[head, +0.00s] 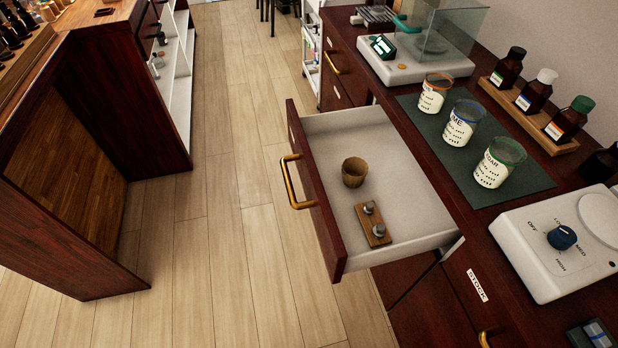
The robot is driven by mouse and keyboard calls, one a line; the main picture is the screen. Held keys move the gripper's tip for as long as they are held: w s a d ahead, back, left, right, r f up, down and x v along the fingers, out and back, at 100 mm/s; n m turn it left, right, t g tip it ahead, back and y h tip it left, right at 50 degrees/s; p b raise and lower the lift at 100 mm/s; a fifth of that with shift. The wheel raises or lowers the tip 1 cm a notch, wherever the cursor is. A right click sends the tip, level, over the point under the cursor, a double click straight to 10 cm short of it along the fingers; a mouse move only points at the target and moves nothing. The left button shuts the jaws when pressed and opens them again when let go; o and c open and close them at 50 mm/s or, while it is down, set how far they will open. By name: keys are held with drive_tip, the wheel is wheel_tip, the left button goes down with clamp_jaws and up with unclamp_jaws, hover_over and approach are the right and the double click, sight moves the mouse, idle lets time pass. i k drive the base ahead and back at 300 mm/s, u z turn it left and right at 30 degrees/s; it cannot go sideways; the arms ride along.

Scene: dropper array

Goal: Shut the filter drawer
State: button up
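An open drawer (323,229) with a dark red wooden front and a pale inside juts out to the left from the counter. Its brass handle (291,182) is on the left face of the front. Inside are a small brown cup (354,172) and a wooden block (371,229) with two metal pieces. I cannot read a label that names this drawer. My gripper is not in view.
The counter holds a balance (410,62), several beakers on a dark green mat (520,178), a bottle rack (528,117) and a hotplate (560,240). A dark cabinet (120,90) stands at left. The wooden floor (215,215) between is clear.

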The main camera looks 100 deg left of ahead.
sight(416, 221)
drive_tip(key=u, duration=3.5)
